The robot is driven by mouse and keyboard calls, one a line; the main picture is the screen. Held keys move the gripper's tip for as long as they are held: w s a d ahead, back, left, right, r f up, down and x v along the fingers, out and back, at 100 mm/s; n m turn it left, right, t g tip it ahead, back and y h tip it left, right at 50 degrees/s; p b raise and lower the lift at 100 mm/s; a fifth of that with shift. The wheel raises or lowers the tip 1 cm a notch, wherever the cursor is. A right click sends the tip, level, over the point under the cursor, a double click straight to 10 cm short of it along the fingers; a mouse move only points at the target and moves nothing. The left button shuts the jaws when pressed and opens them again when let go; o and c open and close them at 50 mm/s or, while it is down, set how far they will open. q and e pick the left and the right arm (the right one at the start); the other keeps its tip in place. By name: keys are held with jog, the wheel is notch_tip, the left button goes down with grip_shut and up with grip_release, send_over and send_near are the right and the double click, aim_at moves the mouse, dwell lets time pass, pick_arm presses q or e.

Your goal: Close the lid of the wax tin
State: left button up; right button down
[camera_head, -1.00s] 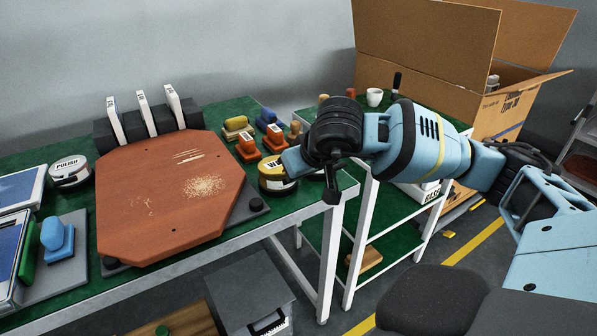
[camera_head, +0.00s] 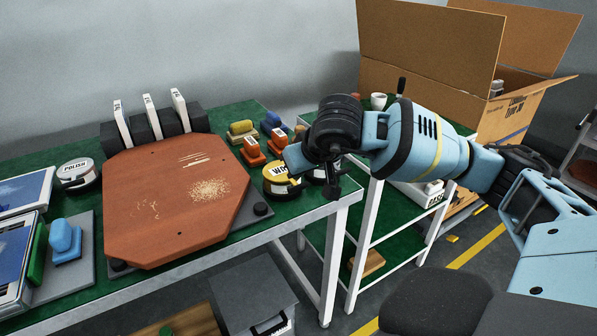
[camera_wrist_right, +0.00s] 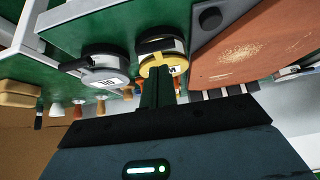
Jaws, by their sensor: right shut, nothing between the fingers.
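The wax tin (camera_head: 281,180), with a yellow top and a white label, stands near the right end of the green table. It also shows in the right wrist view (camera_wrist_right: 163,64), its yellow part just beyond my fingers; I cannot tell how far its lid is open. My right gripper (camera_wrist_right: 156,84) is shut and empty, close to the tin; I cannot tell whether it touches. In the head view my right wrist hides some of the area beside the tin. My left gripper is not in view.
Another white-labelled tin (camera_wrist_right: 103,72) stands close beside the wax tin. A brown board (camera_head: 170,215) lies to the left, with a polish tin (camera_head: 77,172) past it. Orange and other coloured blocks (camera_head: 252,152) stand behind. A cardboard box (camera_head: 430,45) is at the back right.

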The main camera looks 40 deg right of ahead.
jog(key=s+a+f+b, duration=0.1)
jog(key=s+a+f, duration=0.1)
jog(key=s, duration=0.7)
jog(key=shift+a+f, duration=0.15)
jog(key=shift+f, duration=0.05)
jog(key=shift+w, duration=0.1)
